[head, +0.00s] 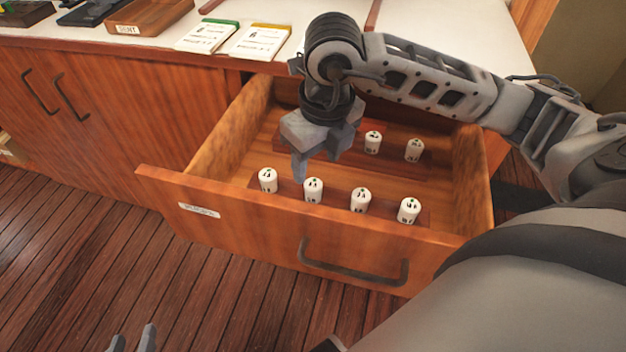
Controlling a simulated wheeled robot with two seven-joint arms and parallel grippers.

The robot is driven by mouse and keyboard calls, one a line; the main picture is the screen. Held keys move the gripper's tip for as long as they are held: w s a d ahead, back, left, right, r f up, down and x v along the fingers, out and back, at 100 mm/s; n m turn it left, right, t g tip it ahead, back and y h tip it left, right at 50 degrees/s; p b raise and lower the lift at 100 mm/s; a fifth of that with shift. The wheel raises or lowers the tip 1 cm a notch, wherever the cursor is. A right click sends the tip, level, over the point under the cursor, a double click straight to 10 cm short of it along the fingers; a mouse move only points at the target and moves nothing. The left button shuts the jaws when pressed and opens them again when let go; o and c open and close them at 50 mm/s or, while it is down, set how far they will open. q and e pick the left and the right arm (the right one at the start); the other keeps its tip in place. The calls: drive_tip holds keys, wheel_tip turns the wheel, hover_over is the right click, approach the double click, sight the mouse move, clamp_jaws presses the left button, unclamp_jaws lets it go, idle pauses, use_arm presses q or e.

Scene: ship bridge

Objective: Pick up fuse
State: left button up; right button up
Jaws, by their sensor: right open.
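Several white cylindrical fuses with dark markings stand upright in the open wooden drawer. The front row holds a leftmost fuse (268,180), a second fuse (313,190), a third fuse (360,200) and a rightmost fuse (409,211). In the back row I see one fuse (373,142) and another fuse (414,150); my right gripper may hide more. My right gripper (308,165) is open and points down over the drawer, above and behind the front row's left half. My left gripper (132,341) shows only its fingertips, apart and empty, at the bottom edge.
The drawer (300,233) is pulled out, with a label and a dark handle (352,266) on its front. The counter (150,45) above holds a green-topped card pad (207,37), a yellow-topped pad (261,41) and a wooden tray (150,16). Plank floor (80,240) lies clear at left.

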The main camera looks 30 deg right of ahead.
sight(314, 184)
drive_tip(key=shift+w+a+f, duration=0.1)
drive_tip(key=shift+w+f, duration=0.05)
drive_tip(key=shift+f, duration=1.45)
drive_tip(key=shift+w+f, duration=0.15)
drive_tip(key=shift+f, duration=1.4)
drive_tip(key=shift+c, duration=0.3)
drive_tip(key=c, duration=1)
